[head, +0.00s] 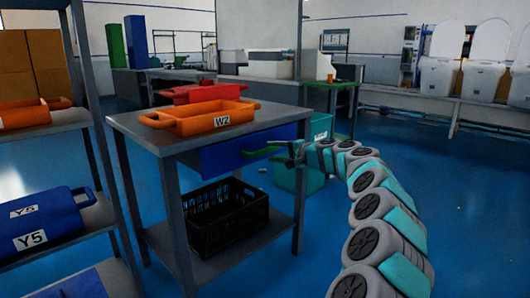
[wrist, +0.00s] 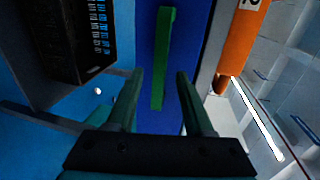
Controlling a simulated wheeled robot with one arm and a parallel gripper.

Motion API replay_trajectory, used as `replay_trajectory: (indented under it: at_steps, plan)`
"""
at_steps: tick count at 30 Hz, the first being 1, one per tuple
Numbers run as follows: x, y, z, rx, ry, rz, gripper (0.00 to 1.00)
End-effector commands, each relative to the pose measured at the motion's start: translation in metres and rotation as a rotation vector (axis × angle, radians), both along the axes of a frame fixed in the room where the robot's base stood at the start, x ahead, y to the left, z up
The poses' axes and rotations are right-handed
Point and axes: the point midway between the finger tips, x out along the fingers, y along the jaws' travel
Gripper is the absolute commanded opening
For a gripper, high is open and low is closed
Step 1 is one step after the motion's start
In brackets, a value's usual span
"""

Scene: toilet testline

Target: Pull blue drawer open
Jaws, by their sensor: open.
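The blue drawer (head: 240,147) sits under the top of a grey table and looks shut. Its front also shows in the wrist view (wrist: 185,45), turned on its side. A green bar handle (wrist: 162,60) is on the drawer front; in the head view it is a thin green piece near the drawer's right end (head: 278,144). My gripper (wrist: 159,72) is open, its two fingers on either side of the handle's line in the wrist view. I cannot tell how far the fingertips are from the handle. In the head view my gripper (head: 292,155) is just right of the drawer front.
An orange tray (head: 212,120) marked W2 and a red tray (head: 200,92) stand on the table (head: 140,128). A black crate (head: 225,215) is on its lower shelf. A teal bin (head: 316,130) stands behind my gripper. Blue floor is clear on the right.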

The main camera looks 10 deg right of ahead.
Motion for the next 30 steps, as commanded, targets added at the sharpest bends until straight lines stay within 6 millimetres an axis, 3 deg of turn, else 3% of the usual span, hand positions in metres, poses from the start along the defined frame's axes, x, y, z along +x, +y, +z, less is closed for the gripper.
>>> replay_trajectory:
  at_steps: [12, 25, 30]
  plan:
    - [0.031, 0.024, -0.009, -0.002, 0.002, 0.003, 0.52]
    - [0.034, 0.027, -0.009, 0.000, 0.000, 0.002, 0.52]
    - [0.034, 0.026, -0.009, 0.000, 0.000, 0.002, 0.35]
